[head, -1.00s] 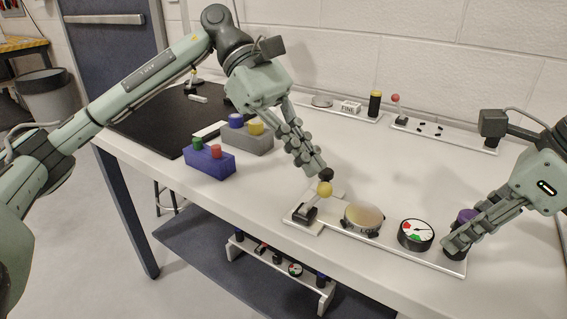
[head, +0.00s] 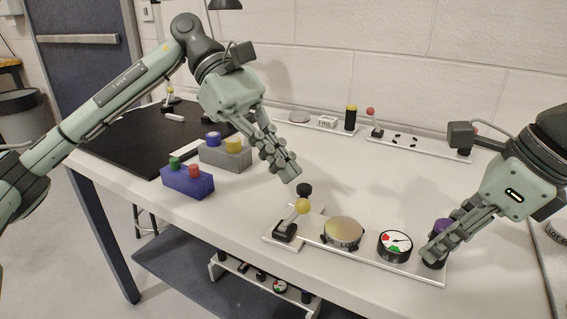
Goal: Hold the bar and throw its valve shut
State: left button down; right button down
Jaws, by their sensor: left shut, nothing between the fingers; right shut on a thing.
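The white bar (head: 372,257) lies along the table's front edge. Its valve (head: 285,231) at the left end has a black base and a tilted lever with a yellow ball (head: 302,206); a black cap-like piece (head: 304,190) shows just above the ball.
A blue block (head: 187,182) and a grey block (head: 225,155) with coloured knobs stand left. Other fittings line the wall. The table's middle is clear.

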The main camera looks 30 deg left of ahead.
pick_arm(q)
jog(key=w+a+r, duration=0.2)
jog(key=a+r, duration=0.1)
jog(key=r, duration=0.9)
jog(key=shift+a+r, duration=0.2)
